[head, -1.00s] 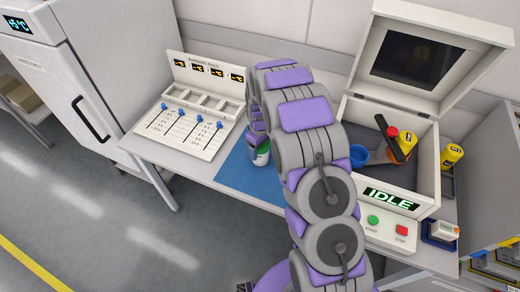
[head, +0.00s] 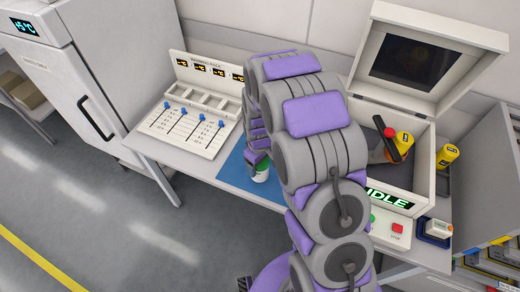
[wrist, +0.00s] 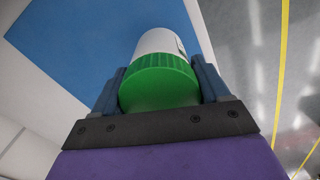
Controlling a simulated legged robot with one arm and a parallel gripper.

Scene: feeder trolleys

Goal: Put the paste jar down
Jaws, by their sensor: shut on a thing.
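The paste jar (wrist: 160,80) is white with a green lid and shows between my gripper's two fingers in the wrist view. My gripper (wrist: 160,88) is shut on it, with one finger on each side of the lid. In the head view, the jar (head: 261,173) shows just below my gripper (head: 258,155), over the blue mat (head: 233,176). My arm hides part of the jar and mat there. I cannot tell whether the jar's base touches the mat.
A panel with blue-knobbed sliders (head: 190,120) stands left of the mat. Right of my arm is an open-lidded machine (head: 420,165) with an IDLE display, holding yellow and orange items. A yellow jar (head: 447,157) stands beside it. A white fridge (head: 95,70) stands at the left.

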